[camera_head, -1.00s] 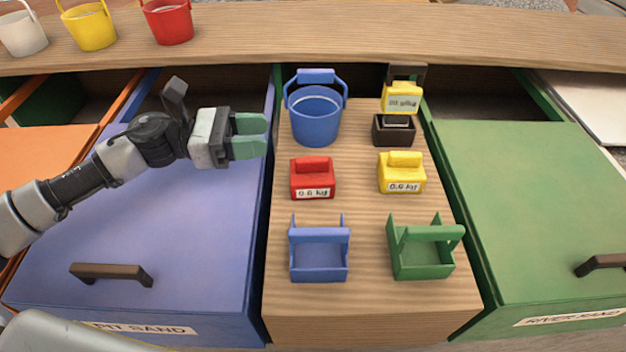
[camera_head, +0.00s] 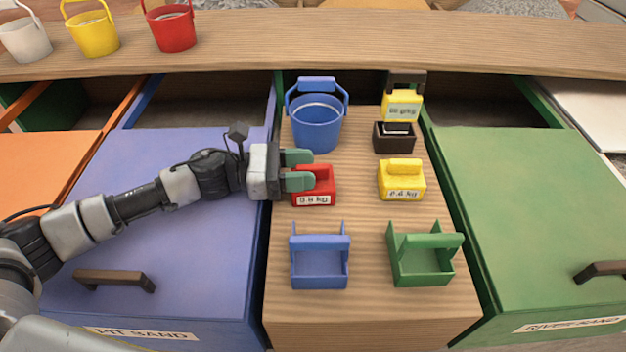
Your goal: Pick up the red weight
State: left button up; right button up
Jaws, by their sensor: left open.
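The red weight (camera_head: 319,188) sits upright on the wooden counter between the two drawers, with a white label on its front. My left gripper (camera_head: 312,171) comes in from the left with its green fingertips at the weight's left and top side. The fingers are apart and overlap the upper left of the weight in the view. They hide part of its handle, and I cannot tell whether they touch it. My right gripper is not in view.
A blue bucket (camera_head: 317,124) stands just behind the red weight. A yellow weight (camera_head: 401,181) is to its right. A blue carrier (camera_head: 319,262) and a green carrier (camera_head: 421,258) stand in front. A dark scale (camera_head: 394,139) is at back right.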

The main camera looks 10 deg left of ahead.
pick_arm(q)
jog(key=shift+c, duration=0.2)
grip_shut()
jog(key=shift+r, duration=0.1)
